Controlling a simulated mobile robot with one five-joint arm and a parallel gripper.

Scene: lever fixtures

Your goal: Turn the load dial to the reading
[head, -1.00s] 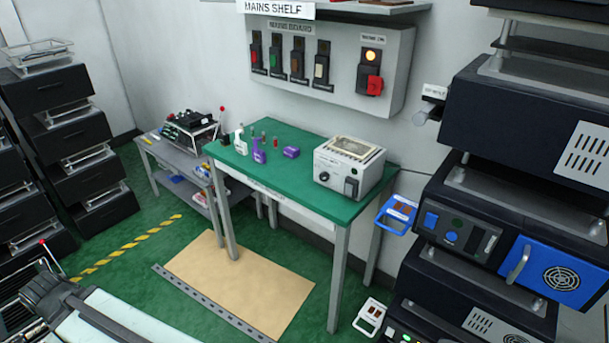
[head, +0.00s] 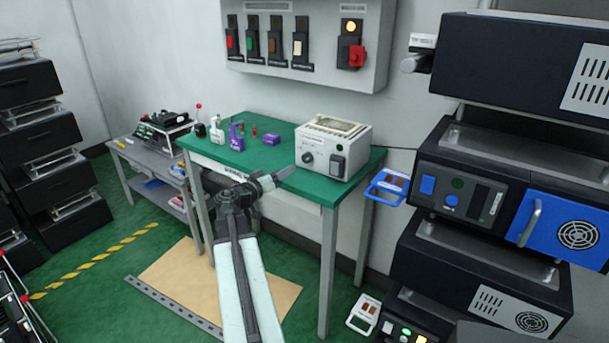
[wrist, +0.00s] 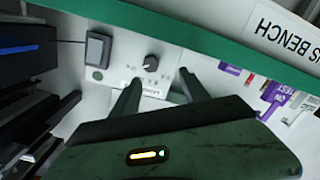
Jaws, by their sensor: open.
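The load dial is a small dark round knob (head: 307,158) on the front of a white box (head: 345,134), which stands on the right end of the green bench. In the wrist view, turned upside down, the dial (wrist: 151,63) shows on the pale panel just beyond my fingertips. My gripper (head: 286,173) is at the bench's front edge, to the lower left of the dial. In the wrist view my gripper's two dark fingers (wrist: 158,86) stand apart with nothing between them. They are not touching the dial. The dial's reading is too small to tell.
A dark rocker switch (head: 337,166) sits right of the dial. Purple and white items, including a purple block (head: 271,139), stand on the bench (head: 232,153) to the left. A blue-handled plate (head: 388,186) hangs at the right, beside black equipment (head: 480,145).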

